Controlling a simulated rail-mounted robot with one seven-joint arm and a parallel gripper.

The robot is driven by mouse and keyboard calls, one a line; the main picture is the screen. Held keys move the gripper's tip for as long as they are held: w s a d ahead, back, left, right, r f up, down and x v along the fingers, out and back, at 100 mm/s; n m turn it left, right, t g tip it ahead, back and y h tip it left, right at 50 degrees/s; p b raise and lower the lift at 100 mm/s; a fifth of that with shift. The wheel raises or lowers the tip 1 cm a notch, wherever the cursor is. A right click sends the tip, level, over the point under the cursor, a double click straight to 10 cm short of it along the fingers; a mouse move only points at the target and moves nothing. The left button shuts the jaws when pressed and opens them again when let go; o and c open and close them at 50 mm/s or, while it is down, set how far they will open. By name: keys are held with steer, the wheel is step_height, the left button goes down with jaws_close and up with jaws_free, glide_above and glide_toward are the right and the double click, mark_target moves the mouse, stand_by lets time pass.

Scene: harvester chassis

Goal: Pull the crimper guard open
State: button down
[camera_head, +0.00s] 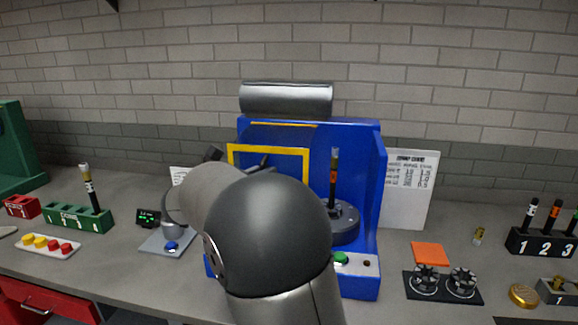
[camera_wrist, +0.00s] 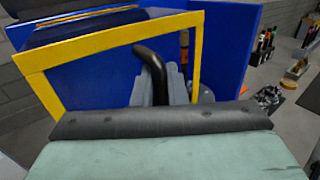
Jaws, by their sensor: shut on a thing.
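The crimper (camera_head: 355,145) is a blue machine at the middle of the bench, with a silver cylinder on top. Its guard (camera_head: 307,165) is a yellow frame upright at the machine's front; my arm hides its lower part. It also shows large in the wrist view (camera_wrist: 110,39). A black curved handle (camera_wrist: 150,58) stands out at the guard. My gripper (camera_wrist: 162,84) has its grey fingers shut on this handle. In the head view my arm hides the fingers. How far the guard stands open I cannot tell.
A dark round base (camera_head: 345,224) with an upright cable stands at the machine's right. A green button (camera_head: 341,258) is on its front panel. A small display stand (camera_head: 160,240) is left. A numbered black rack (camera_head: 545,243) and an orange pad (camera_head: 430,253) are right.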

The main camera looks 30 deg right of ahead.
steer(key=shift+w+a, duration=0.7)
steer(key=shift+a, duration=0.1)
steer(key=c, duration=1.5)
jaws_free()
steer(key=shift+c, duration=0.2)
steer(key=b+v, duration=0.2)
steer(key=v, duration=1.5)
steer(key=shift+a, duration=0.2)
steer(key=shift+s+f, duration=0.1)
